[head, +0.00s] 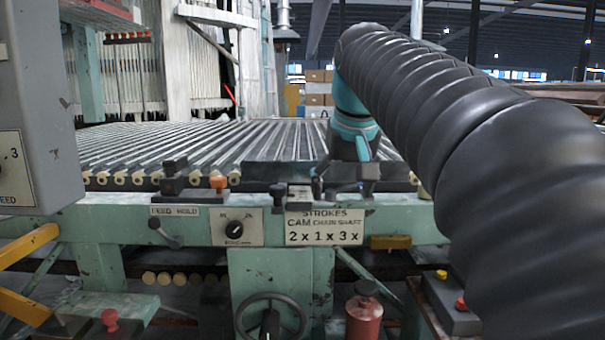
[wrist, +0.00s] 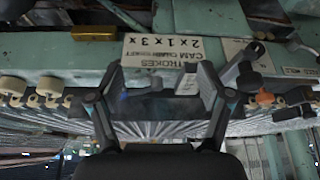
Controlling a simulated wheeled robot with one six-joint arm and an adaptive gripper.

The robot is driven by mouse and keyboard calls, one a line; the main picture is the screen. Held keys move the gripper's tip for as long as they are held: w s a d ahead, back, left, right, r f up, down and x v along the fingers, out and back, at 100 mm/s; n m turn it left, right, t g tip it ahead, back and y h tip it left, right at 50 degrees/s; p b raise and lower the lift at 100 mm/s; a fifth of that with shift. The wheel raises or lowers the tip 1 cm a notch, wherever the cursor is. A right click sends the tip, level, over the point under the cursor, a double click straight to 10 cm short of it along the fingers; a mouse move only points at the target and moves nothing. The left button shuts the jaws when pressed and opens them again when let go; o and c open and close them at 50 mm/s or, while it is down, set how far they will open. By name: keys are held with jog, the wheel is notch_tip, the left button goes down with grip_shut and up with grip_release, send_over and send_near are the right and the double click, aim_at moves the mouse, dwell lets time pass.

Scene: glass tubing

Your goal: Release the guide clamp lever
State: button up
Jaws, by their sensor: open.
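No part is labelled as the guide clamp lever. A small black upright lever (head: 279,192) on the green rail, just left of my gripper (head: 343,186), may be it. In the wrist view, which is upside down, this black part (wrist: 248,78) lies just right of my right finger. My gripper (wrist: 158,86) is open with nothing between its fingers, in front of the rail edge by the white strokes plate (wrist: 162,52). An orange knob (head: 218,183) on a black block stands further left. I cannot tell whether a finger touches the lever.
A black-knobbed block (head: 173,178), a feed hold lever (head: 163,232) and a dial (head: 236,227) are on the green machine front. A handwheel (head: 270,317) and a red canister (head: 364,315) are below. Rows of glass tubes (head: 240,140) lie behind the rail. A grey control box (head: 40,100) stands left.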

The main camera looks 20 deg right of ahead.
jog(key=m+p, duration=0.1)
send_near(357, 184)
jog(key=a+v, duration=0.1)
jog(key=v, duration=0.4)
jog(key=shift+g, duration=0.4)
jog(key=b+x, duration=0.1)
jog(key=x, duration=0.3)
jog(key=b+x, duration=0.2)
jog(key=x, duration=0.3)
jog(key=w+d+b+x, duration=0.1)
jog(key=x, duration=0.3)
jog(key=shift+f+b, duration=0.1)
jog(key=shift+b, duration=0.2)
grip_shut()
jog(key=shift+m, duration=0.3)
